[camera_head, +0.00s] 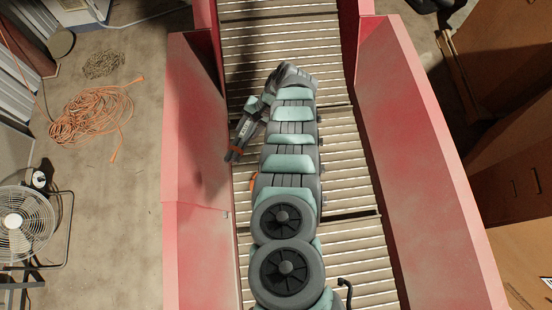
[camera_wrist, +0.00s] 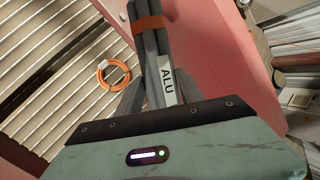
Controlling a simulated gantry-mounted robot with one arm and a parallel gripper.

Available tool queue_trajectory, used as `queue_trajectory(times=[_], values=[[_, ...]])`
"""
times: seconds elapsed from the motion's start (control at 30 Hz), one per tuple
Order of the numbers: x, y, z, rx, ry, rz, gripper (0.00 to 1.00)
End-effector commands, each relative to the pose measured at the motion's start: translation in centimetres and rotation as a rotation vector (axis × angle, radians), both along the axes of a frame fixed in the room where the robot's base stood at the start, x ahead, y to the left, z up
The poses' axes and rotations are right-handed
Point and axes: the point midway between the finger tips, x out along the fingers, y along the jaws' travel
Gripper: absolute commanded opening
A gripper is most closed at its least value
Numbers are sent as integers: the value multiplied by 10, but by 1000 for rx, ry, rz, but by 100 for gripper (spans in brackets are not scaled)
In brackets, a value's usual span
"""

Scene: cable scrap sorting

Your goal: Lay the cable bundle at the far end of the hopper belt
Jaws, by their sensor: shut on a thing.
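The hopper belt (camera_head: 345,165), with pale slats, runs up the head view between two red side walls. Its far stretch (camera_head: 280,25) is bare. My gripper (camera_head: 243,133) is over the belt's left side, near the left wall, shut on the grey cable bundle (camera_head: 235,152). In the wrist view, the bundle (camera_wrist: 149,38) has an orange band and a white ALU label, and sticks out beyond the jaws. I cannot tell whether it touches the belt.
An orange cable ring (camera_wrist: 114,75) lies on the belt in the wrist view; my arm mostly hides it in the head view. The left red wall (camera_head: 195,130) is close to the bundle. Orange cable (camera_head: 90,112) and a fan (camera_head: 22,223) are on the floor outside.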

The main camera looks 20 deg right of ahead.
Motion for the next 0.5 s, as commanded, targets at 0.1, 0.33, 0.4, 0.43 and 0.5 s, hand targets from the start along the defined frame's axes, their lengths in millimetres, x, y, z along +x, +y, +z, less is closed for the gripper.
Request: queue_trajectory(times=[0.1, 0.33, 0.4, 0.43, 0.5], values=[[8, -17, -50, 1, -3, -130, 0], [20, -46, -113, -4, -8, -362, 0], [21, -55, -135, -4, -7, -440, 0], [24, -59, -143, -4, -10, -473, 0], [25, -68, -169, -3, -7, -561, 0]])
